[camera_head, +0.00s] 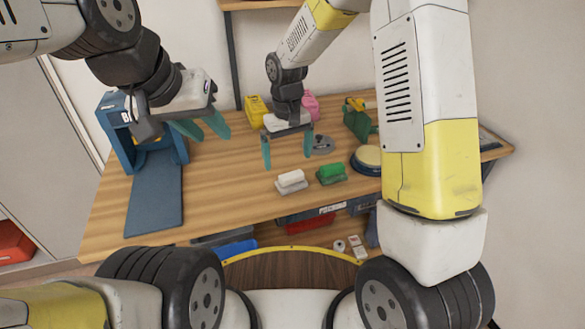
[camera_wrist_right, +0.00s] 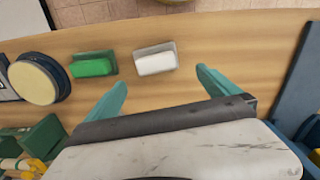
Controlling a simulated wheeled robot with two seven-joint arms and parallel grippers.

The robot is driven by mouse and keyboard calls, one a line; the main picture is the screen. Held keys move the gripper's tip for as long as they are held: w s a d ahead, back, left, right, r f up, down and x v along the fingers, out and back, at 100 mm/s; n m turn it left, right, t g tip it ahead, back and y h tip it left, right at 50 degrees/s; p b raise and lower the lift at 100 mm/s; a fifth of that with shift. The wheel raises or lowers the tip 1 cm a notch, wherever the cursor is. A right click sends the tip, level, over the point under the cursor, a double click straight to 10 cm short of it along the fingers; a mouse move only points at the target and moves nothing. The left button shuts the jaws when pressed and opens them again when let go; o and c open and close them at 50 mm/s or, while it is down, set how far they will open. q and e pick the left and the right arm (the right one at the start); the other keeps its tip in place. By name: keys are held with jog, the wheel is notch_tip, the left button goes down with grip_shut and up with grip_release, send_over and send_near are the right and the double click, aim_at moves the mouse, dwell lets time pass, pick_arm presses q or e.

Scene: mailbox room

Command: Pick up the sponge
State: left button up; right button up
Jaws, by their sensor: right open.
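Two small blocks lie side by side on the wooden table; one may be the sponge, but I cannot tell which. The white block (camera_head: 291,179) has a grey base and also shows in the right wrist view (camera_wrist_right: 156,63). The green block (camera_head: 331,172) is just right of it and shows left of it in the wrist view (camera_wrist_right: 92,67). My right gripper (camera_head: 287,152) is open and empty above the table, behind the white block; its fingers (camera_wrist_right: 160,90) point toward the blocks in the wrist view. My left gripper (camera_head: 203,128) is open and empty near the blue stand.
A blue stand (camera_head: 118,145) with a dark blue board (camera_head: 155,200) is at the left. A round beige-topped thing (camera_head: 368,157) stands right of the blocks. Yellow (camera_head: 256,108) and pink (camera_head: 311,106) containers are at the back. The table (camera_head: 225,185) is clear left of the blocks.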

aim_at(290, 173)
jog(key=f, duration=0.7)
jog(key=shift+s+d+f, duration=0.15)
jog(key=shift+d+f, duration=0.1)
jog(key=shift+d, duration=0.1)
jog(key=c, duration=1.3)
